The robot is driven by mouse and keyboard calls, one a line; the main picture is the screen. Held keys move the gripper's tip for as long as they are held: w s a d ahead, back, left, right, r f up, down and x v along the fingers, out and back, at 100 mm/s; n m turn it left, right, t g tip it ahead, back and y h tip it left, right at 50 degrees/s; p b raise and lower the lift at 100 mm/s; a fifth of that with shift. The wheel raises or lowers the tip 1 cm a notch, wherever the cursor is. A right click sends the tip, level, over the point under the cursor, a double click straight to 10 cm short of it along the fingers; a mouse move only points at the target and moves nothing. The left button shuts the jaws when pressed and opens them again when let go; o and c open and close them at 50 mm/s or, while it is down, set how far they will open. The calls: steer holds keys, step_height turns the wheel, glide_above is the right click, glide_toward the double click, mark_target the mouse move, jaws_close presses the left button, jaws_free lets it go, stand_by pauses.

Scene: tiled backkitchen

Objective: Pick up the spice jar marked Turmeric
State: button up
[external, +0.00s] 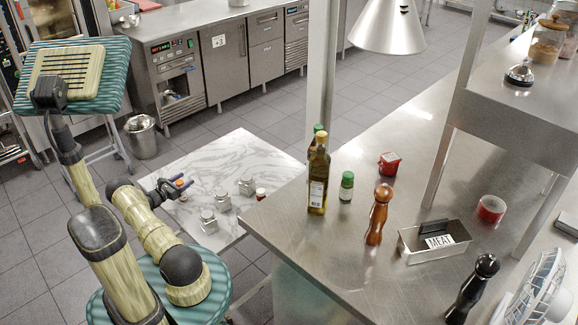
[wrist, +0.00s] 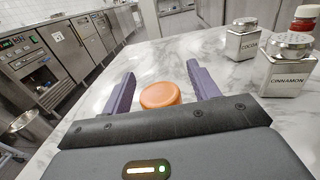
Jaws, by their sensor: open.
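No label reading Turmeric can be read in either view. In the wrist view, an orange round lid (wrist: 160,95) shows between the two purple fingers of my gripper (wrist: 160,82), with a gap on each side. Its body and any label are hidden behind the gripper. My gripper (external: 180,184) is open over the near left part of the marble table (external: 200,160). In the wrist view, a silver-topped jar marked Cocoa (wrist: 242,40) and one marked Cinnamon (wrist: 288,65) stand to the right.
A red-capped jar (wrist: 304,18) stands behind Cinnamon. A steel counter (external: 330,250) with oil bottles (external: 318,180) and a pepper mill (external: 378,215) lies further right. The marble behind the gripper is clear.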

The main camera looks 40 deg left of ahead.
jaws_close()
step_height(320, 180, up, 10)
steer(key=p, duration=0.1)
stand_by(0.6)
stand_by(0.4)
